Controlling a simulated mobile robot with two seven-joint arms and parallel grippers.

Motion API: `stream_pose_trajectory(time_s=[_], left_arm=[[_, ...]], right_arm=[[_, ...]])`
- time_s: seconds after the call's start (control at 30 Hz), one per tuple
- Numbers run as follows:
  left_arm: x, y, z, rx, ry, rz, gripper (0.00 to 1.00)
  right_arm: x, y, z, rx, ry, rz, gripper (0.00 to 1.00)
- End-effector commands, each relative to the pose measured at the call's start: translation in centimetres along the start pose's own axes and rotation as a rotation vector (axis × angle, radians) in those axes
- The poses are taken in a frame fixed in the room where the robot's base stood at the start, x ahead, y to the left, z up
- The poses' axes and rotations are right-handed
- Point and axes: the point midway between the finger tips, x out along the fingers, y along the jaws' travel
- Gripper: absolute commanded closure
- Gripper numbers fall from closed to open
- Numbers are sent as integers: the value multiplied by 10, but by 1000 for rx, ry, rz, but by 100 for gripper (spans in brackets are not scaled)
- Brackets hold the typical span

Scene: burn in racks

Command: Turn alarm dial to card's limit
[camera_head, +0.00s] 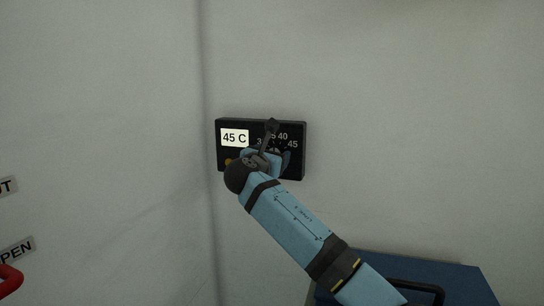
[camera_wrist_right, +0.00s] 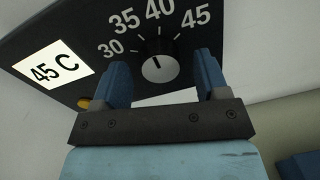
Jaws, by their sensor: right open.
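A black alarm panel (camera_head: 297,165) is mounted on the pale wall and carries a white card (camera_head: 235,138) reading "45 C". The card also shows in the right wrist view (camera_wrist_right: 53,66). The mark's exact setting is hard to tell. My right gripper (camera_wrist_right: 161,62) is open, with one finger on each side of the dial and visible gaps to it. In the head view my right gripper (camera_head: 272,160) hides most of the dial.
A yellow button or lamp (camera_wrist_right: 84,102) sits below the card. A blue box (camera_head: 455,278) with a dark handle is at the lower right. A red handle (camera_head: 10,279) and partly cut-off labels (camera_head: 16,250) are at the left edge. The wall around the panel is clear.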

Motion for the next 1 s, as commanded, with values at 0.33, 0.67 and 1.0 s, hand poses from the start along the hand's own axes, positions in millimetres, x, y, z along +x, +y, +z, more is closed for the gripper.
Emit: stream_pose_trajectory(time_s=[0.33, 0.67, 1.0], left_arm=[[0, 1, -1, -5, 2, 0, 57], [1, 3, -2, -11, 4, 0, 57], [-3, 3, -6, -16, -3, 0, 57]], right_arm=[[1, 0, 0, 0, 0, 0, 51], [1, 0, 0, 6, 0, 0, 81], [1, 0, 1, 139, 9, -1, 81]])
